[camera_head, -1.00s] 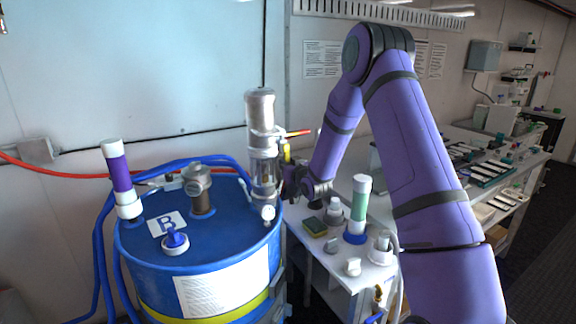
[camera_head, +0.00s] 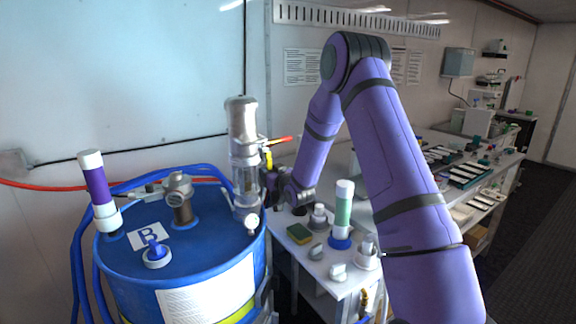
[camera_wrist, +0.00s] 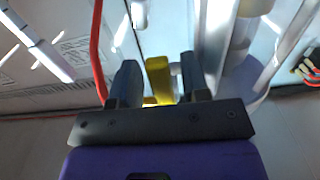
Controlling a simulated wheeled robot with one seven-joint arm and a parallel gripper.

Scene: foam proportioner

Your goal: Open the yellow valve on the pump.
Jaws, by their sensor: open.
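The pump (camera_head: 243,150) is a grey and clear upright cylinder on top of the blue drum (camera_head: 190,262). The yellow valve (camera_head: 268,160) is on the pump's right side, and it also shows in the wrist view (camera_wrist: 158,78) as a yellow handle. My gripper (camera_head: 272,182) is beside the pump, just below the valve in the head view. In the wrist view, my gripper (camera_wrist: 159,68) is open, with one dark finger on each side of the yellow handle. Clear gaps show on both sides, though depth is hard to judge.
A white table (camera_head: 325,268) right of the drum holds a green sponge (camera_head: 299,233), a green and white tube (camera_head: 342,212) and small fittings. A purple tube (camera_head: 98,190) stands on the drum. A red hose (camera_wrist: 97,50) runs left of the fingers in the wrist view.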

